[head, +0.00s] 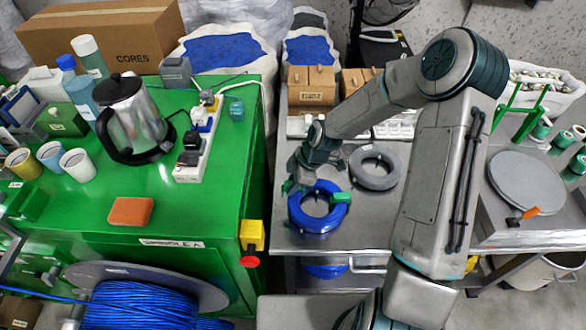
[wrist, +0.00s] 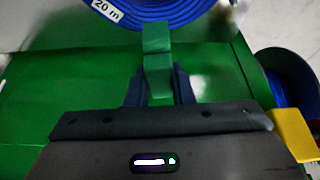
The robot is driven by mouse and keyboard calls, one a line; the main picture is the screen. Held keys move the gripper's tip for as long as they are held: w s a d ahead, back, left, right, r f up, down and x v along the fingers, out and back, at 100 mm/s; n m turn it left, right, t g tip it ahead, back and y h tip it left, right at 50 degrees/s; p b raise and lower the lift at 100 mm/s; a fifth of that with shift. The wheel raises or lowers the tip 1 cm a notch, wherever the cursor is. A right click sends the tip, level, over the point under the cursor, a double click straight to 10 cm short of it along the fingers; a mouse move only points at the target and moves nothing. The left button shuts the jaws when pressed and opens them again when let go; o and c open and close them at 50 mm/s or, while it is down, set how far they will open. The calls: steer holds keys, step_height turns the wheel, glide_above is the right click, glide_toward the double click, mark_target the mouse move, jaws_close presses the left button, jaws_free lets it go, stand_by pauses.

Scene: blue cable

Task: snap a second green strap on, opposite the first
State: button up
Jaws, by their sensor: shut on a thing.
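A coil of blue cable (head: 318,222) lies flat on the steel table, and its near part with a "20 m" label shows at the top of the wrist view (wrist: 185,14). One green strap (head: 341,197) sits on the coil's right side. My gripper (head: 297,180) is at the coil's upper left, opposite that strap. It is shut on a second green strap (wrist: 156,65), which stands between the fingers in the wrist view. The strap's far end reaches the coil's outer edge; I cannot tell whether it is around the cable. My arm hides part of the area behind the coil.
A grey coil (head: 374,168) lies just behind and right of the blue one. The green workbench (head: 215,215) with a kettle (head: 133,120) and a power strip (head: 196,155) stands to the left. A yellow box with a red button (head: 251,240) juts from its side. Cardboard boxes (head: 311,86) stand behind.

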mark_target(289, 202)
steer(key=shift+d+f+b, duration=0.15)
steer(key=shift+f+b, duration=0.45)
steer(key=shift+f, duration=0.25)
steer(key=shift+f+b, duration=0.8)
steer(key=shift+f, duration=0.25)
steer(key=shift+f+b, duration=0.3)
steer(key=shift+f+b, duration=0.55)
steer(key=shift+f, duration=0.15)
steer(key=shift+f, duration=0.15)
steer(key=shift+f, duration=0.15)
steer(key=shift+r, duration=0.2)
steer(key=shift+r, duration=0.5)
